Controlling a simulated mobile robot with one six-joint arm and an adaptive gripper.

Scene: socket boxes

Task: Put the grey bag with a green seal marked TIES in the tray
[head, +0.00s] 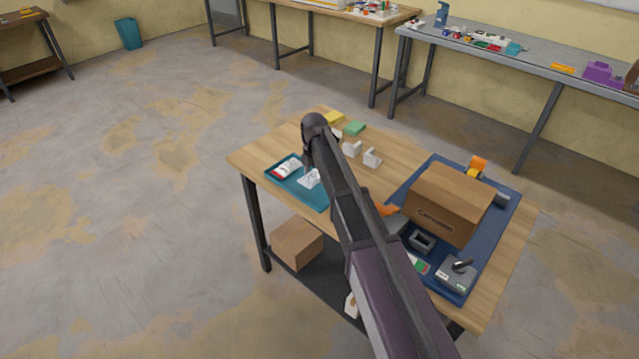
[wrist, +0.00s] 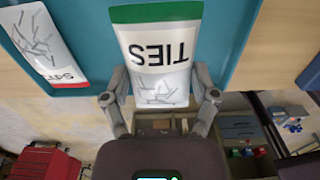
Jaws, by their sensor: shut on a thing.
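The grey-white bag with a green seal, marked TIES (wrist: 158,60), is between the two fingers of my gripper (wrist: 160,88) in the wrist view. The fingers are shut on its sides near the end away from the seal. In the head view the bag (head: 309,179) shows as a pale patch beside my arm, over the teal tray (head: 316,201). The tray (wrist: 92,35) also lies behind the bag in the wrist view. I cannot tell whether the bag touches the tray floor. My arm hides most of the gripper in the head view.
A red-and-white bag (head: 287,167) lies in the tray's left part. White sockets (head: 372,157), a green block (head: 355,128) and a yellow block (head: 335,118) stand behind. A cardboard box (head: 448,203) sits on a blue mat (head: 512,207) at the right, among several small items.

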